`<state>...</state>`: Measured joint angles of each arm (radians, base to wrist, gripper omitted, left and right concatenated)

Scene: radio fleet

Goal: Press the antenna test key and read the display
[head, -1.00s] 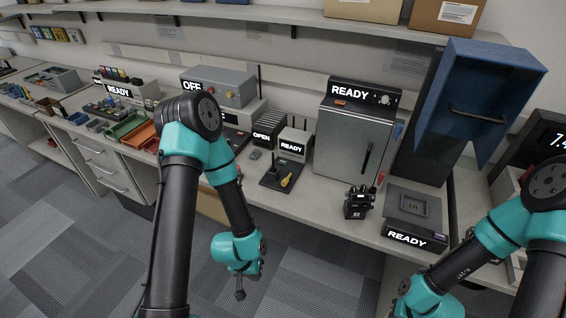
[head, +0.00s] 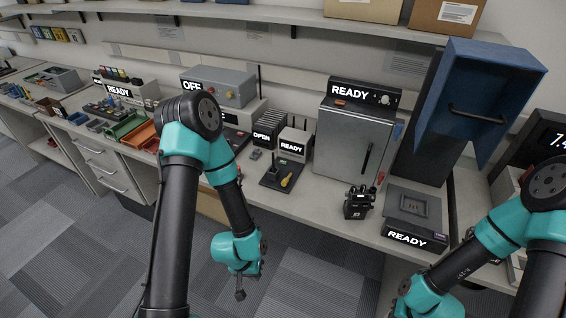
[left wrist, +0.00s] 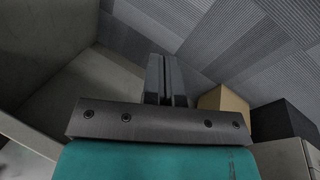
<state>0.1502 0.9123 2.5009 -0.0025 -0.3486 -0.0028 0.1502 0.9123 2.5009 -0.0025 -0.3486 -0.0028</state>
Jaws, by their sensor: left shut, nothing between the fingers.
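I cannot tell which control is the antenna test key. Several units show lit white words: a grey metal cabinet (head: 352,140) with a READY panel (head: 364,93) on top, a small box (head: 295,144) reading READY, and a flat scale-like unit (head: 414,215) whose front also reads READY. My right gripper is out of view.
A blue open bin door (head: 480,95) juts out at the right. A grey box marked OFF (head: 219,86) and a rack marked OPEN (head: 268,131) stand further left. Green (head: 125,126) and orange trays lie at the left. The bench's front edge (head: 330,216) is mostly clear.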

